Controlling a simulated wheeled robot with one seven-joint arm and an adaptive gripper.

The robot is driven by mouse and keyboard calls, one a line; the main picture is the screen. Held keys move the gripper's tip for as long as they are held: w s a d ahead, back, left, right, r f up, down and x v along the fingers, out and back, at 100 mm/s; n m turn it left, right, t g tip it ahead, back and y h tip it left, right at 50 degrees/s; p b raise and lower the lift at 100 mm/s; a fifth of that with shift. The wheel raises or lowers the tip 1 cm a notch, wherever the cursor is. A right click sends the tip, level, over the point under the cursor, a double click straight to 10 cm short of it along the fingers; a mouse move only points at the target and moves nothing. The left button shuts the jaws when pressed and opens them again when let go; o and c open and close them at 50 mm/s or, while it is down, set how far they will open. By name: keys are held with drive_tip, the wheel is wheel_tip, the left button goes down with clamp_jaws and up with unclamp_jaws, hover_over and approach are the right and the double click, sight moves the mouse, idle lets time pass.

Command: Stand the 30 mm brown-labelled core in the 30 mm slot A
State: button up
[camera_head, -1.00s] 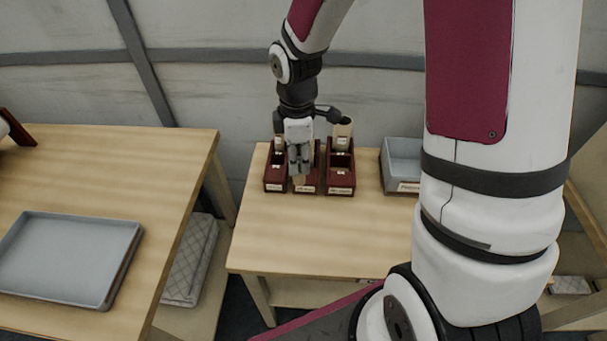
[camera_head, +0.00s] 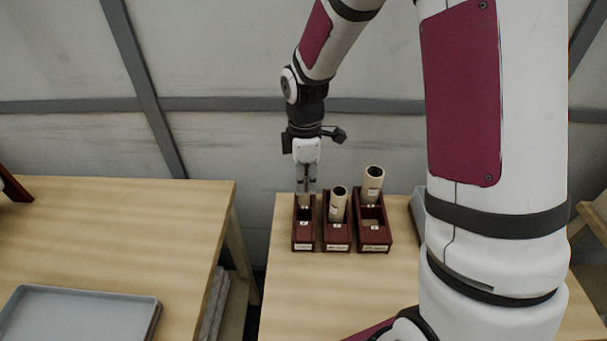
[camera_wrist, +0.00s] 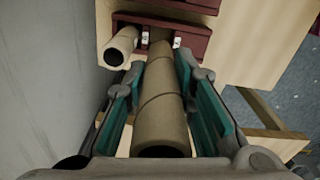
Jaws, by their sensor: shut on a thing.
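My gripper (camera_head: 306,188) points down over the leftmost of three dark red slotted boxes (camera_head: 304,240). It is shut on a tan cardboard core (camera_wrist: 161,120), which runs lengthwise between the teal-lined fingers in the wrist view. A thin dark line crosses the core, and its near end is open and dark. In the head view the fingers hide most of it, and its lower end is at or in the box's back part. I cannot tell how deep it sits. The label lettering is too small to read.
Another tan core (camera_head: 338,204) stands in the middle box (camera_head: 337,238), and a wider one (camera_head: 373,184) in the right box (camera_head: 375,240). A grey bin (camera_head: 418,208) is partly hidden behind my arm. The table front is clear. A grey tray (camera_head: 75,320) lies on the left table.

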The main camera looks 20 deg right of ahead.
sight(305, 205)
drive_tip(key=shift+f+b, duration=2.2)
drive_tip(key=shift+f, duration=2.45)
drive_tip(key=o, duration=1.1)
drive_tip(key=shift+r, duration=0.1)
wheel_tip(305, 205, up, 12)
drive_tip(key=s+r+m+t, duration=0.4)
drive_tip(key=s+r+m, duration=1)
drive_tip(key=s, duration=0.4)
drive_tip(key=shift+s+d, duration=0.15)
drive_tip(key=shift+s, duration=0.25)
drive_tip(key=shift+s+m, duration=0.6)
drive_tip(key=shift+c, duration=0.2)
